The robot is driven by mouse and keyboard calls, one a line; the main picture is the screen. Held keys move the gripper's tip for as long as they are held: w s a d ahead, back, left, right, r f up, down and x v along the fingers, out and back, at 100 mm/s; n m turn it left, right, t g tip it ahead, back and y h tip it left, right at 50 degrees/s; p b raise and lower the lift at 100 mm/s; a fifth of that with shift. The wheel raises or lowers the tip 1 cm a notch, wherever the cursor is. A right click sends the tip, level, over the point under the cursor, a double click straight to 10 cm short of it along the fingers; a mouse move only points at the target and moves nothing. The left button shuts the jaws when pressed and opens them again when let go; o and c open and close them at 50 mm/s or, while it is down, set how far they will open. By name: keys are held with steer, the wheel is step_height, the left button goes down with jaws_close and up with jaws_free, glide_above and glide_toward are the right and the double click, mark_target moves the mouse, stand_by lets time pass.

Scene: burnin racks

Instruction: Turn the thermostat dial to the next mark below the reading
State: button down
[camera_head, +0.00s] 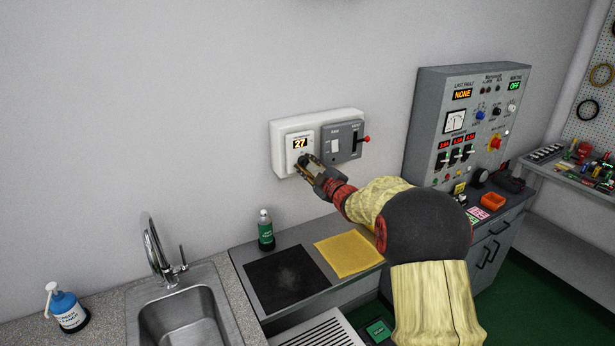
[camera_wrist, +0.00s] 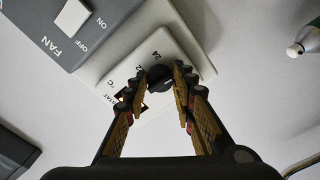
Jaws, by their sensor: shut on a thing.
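The thermostat (camera_head: 289,140) is a white wall unit with a lit display (camera_head: 300,143) that reads 27. The wrist view shows its white face (camera_wrist: 143,66) with marks, 24 among them, near the dial. The dial (camera_wrist: 160,77) is a small black knob with a pale pointer line. The fingers cover part of the display and some marks.
A grey fan switch panel (camera_head: 343,142) with a red-tipped lever (camera_head: 367,139) sits right of the thermostat on the same white backing. Below are a green bottle (camera_head: 265,230), a yellow cloth (camera_head: 349,253), a dark mat (camera_head: 286,278) and a sink (camera_head: 185,310). A grey control cabinet (camera_head: 427,125) stands to the right.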

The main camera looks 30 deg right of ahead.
steer(key=shift+f+n+b, duration=0.1)
steer(key=shift+n+b, duration=0.6)
steer(key=shift+b, duration=0.05)
steer(key=c, duration=1.5)
jaws_free()
steer(key=s, duration=1.2)
steer(key=shift+d, duration=0.15)
